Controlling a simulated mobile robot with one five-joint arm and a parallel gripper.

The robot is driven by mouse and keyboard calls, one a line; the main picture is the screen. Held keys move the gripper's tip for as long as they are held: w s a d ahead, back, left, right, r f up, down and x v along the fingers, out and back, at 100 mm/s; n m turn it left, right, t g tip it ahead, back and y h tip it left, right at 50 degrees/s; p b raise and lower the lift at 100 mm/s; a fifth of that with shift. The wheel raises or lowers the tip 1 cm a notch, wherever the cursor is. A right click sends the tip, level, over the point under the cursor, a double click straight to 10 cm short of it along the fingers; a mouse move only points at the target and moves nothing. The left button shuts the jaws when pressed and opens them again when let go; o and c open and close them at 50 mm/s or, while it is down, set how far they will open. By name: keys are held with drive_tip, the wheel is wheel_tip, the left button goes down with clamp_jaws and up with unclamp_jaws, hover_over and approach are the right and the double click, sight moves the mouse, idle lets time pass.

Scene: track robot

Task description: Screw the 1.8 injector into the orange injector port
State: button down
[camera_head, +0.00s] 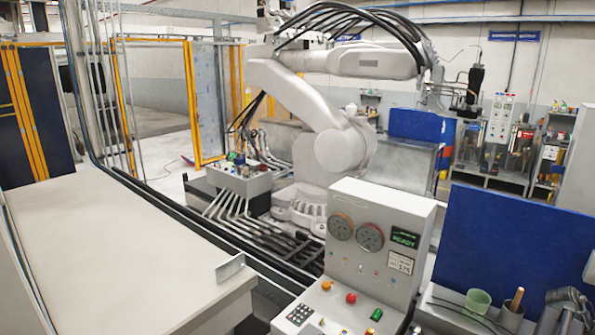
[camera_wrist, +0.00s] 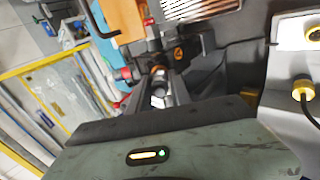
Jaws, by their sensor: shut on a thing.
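In the wrist view my gripper (camera_wrist: 158,88) reaches away from the grey-green housing at the bottom. Its dark fingers are shut on a small silver-white piece (camera_wrist: 160,97), probably the injector; no size mark is readable on it. A red round part (camera_wrist: 126,73) sits just left of the fingers. A small orange mark (camera_wrist: 178,53) shows on dark hardware beyond the fingertips. An orange plate (camera_wrist: 125,18) lies farther up. I cannot tell which orange part, if any, is the injector port. In the head view I cannot make out the injector, the port or my gripper.
The head view shows a large white robot arm (camera_head: 340,148), a grey control panel (camera_head: 375,240) reading READY, a pale bench (camera_head: 100,250) with clear top, and a blue board (camera_head: 515,250). The wrist view shows a yellow-ringed cable (camera_wrist: 303,90) at right and yellow rails (camera_wrist: 45,65) at left.

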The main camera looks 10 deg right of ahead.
drive_tip(key=m, duration=1)
drive_tip(key=shift+m, duration=0.8)
drive_tip(key=shift+m, duration=1.1)
drive_tip(key=m, duration=0.8)
drive_tip(key=shift+s, duration=0.1)
drive_tip(key=shift+m, duration=0.9)
